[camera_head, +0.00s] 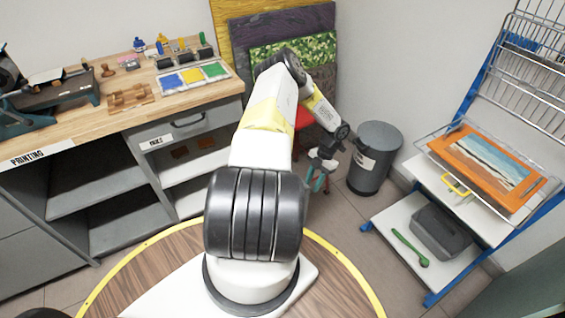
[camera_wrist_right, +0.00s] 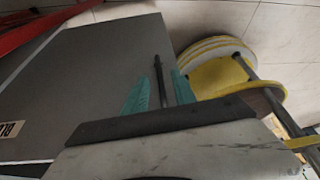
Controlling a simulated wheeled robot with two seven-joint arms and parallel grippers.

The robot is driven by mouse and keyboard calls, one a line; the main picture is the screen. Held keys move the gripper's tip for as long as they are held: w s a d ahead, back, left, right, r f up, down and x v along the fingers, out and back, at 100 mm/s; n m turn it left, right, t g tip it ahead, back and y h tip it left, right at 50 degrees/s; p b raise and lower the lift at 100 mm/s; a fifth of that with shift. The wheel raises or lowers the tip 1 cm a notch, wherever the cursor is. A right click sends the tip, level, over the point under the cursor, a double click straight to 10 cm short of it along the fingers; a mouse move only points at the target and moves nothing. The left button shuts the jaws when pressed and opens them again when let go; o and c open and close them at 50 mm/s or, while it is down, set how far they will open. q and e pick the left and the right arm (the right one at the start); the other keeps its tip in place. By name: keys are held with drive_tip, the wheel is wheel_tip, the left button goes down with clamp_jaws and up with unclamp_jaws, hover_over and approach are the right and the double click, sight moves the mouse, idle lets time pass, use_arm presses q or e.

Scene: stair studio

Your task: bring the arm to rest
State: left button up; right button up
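My right arm reaches forward through the middle of the head view, white with black joints and yellow bands. My right gripper (camera_head: 319,186) is at its far end, low over the floor and left of the grey bin. Its two teal fingers stand apart, and they also show in the right wrist view (camera_wrist_right: 160,92). A thin dark rod shows between them there; I cannot tell what it belongs to, and no held object is clear. My left gripper is not in view.
A grey bin (camera_head: 367,178) stands right of the gripper. A wooden-topped printing counter (camera_head: 60,130) with open shelves is at left. Colored panels (camera_head: 236,42) lean behind. A blue-framed rack (camera_head: 452,272) at right holds a beach painting (camera_head: 490,162). Floor shows between counter and rack.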

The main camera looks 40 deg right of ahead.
drive_tip(key=shift+v, duration=1.25)
